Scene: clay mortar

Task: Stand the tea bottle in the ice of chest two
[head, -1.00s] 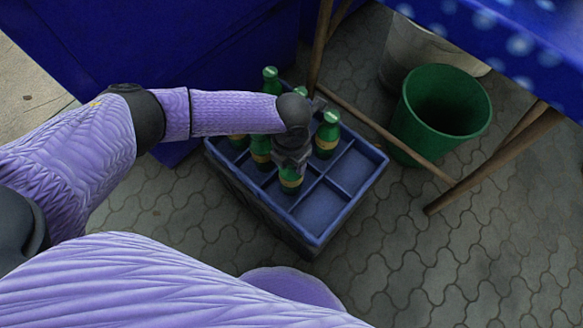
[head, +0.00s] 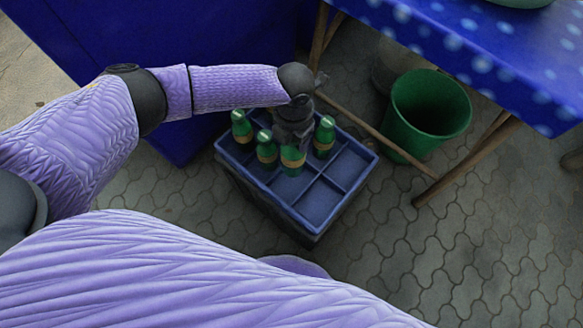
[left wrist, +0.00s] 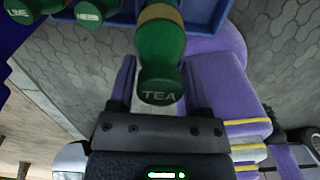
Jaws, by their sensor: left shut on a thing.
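The tea bottle (head: 292,162) is green with a tan label, upright below my left gripper (head: 294,146) over the crate. In the left wrist view the tea bottle (left wrist: 160,62) has a green cap marked TEA between the fingers of my left gripper (left wrist: 160,92), which is shut on it. I cannot tell whether its base is clear of the crate floor. No ice and no chest that I can identify shows. My right gripper is not in view.
A blue crate (head: 318,210) with compartments stands on the paving. It holds more green bottles (head: 324,138); its right-hand compartments are empty. A green bin (head: 425,118) and a blue dotted table (head: 480,60) are at right. Blue panels (head: 140,40) stand behind.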

